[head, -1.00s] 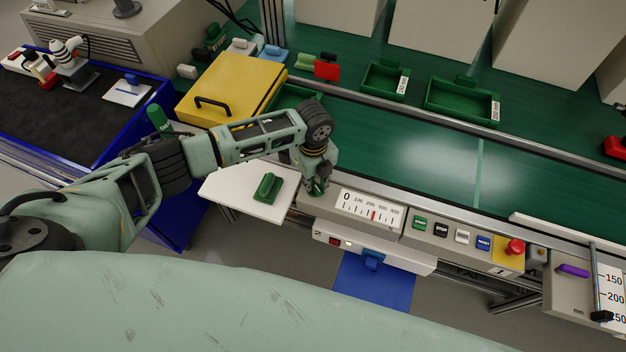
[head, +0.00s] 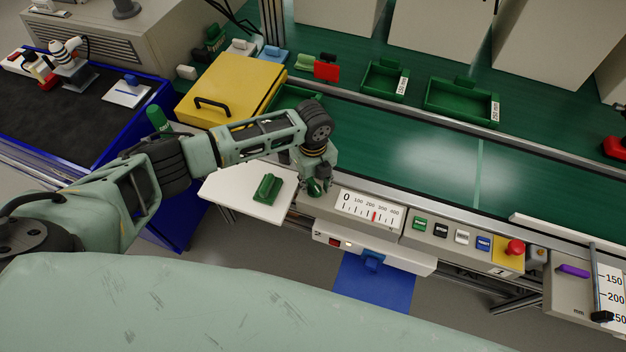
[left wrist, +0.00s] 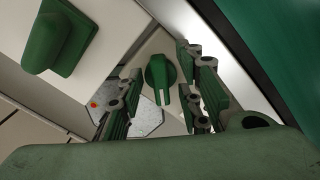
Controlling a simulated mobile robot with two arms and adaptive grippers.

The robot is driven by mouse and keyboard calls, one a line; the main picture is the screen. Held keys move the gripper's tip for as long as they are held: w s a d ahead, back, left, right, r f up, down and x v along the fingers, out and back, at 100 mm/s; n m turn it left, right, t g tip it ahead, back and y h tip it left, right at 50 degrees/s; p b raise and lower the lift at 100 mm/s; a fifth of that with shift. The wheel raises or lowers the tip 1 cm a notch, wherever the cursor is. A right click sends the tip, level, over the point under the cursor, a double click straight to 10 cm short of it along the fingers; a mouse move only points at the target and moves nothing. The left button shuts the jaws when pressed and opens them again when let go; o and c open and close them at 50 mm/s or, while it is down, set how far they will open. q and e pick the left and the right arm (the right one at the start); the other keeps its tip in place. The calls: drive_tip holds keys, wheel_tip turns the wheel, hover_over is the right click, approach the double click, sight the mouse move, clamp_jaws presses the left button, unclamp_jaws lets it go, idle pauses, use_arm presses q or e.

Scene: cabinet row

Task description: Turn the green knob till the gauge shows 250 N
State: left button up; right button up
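The green knob (left wrist: 160,74) with a white line shows in the left wrist view, on the light panel. My left gripper (left wrist: 162,108) is open, with a finger on each side of the knob and visible gaps between. In the head view the left gripper (head: 319,188) hangs over the panel just left of the gauge (head: 369,212) and hides the knob there. The gauge is a white scale marked 0 to 400; its red mark stands between 200 and 300. The exact value is too small to read. My right gripper is not in view.
A green handled block (head: 267,188) lies on the white board (head: 232,192) left of the gripper. Right of the gauge are several push buttons and a red emergency button (head: 515,247). A yellow case (head: 232,88) stands behind the arm.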

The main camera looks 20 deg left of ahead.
sight(313, 183)
use_arm(q)
wheel_tip(313, 183, up, 12)
idle(0.6)
idle(0.4)
